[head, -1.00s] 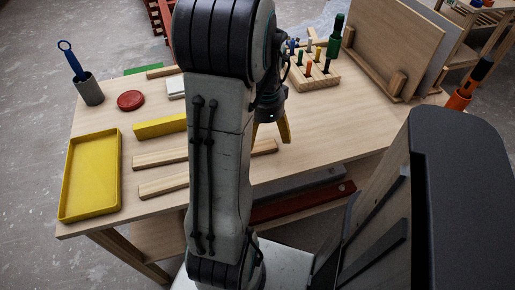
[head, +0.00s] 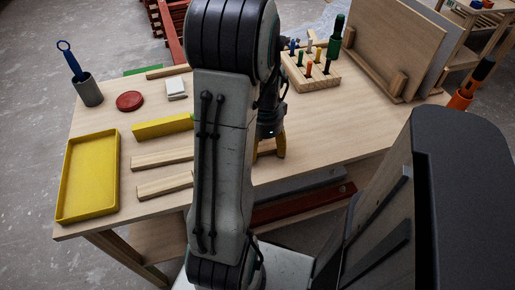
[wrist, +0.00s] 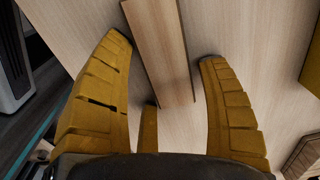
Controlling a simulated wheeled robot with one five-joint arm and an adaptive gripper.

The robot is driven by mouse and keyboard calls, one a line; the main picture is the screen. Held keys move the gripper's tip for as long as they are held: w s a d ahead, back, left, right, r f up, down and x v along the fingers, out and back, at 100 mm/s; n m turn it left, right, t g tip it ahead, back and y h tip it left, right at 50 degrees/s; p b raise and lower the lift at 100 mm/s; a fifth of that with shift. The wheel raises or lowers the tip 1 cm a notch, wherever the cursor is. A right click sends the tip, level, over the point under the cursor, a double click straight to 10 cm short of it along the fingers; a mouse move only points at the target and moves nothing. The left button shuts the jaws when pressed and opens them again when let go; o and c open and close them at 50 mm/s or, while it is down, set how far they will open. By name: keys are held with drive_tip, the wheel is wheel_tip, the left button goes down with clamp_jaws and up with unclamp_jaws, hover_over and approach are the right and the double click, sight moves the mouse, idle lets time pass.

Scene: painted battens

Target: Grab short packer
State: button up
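A bare wooden piece (wrist: 160,50) lies on the table between my spread fingers in the wrist view. Its near end shows and its far end runs out of the picture. My gripper (wrist: 164,50) is open, with ochre fingers apart from the piece on both sides. In the head view my gripper (head: 267,153) hangs low near the table's front edge.
Two wooden battens (head: 160,158) (head: 165,186) and a yellow bar (head: 160,128) lie left of my arm. A yellow tray (head: 90,216) is at far left. A peg block (head: 312,82) with coloured tools stands behind my gripper. The front right tabletop (head: 340,135) is clear.

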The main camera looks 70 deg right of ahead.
drive_tip(key=c, duration=0.7)
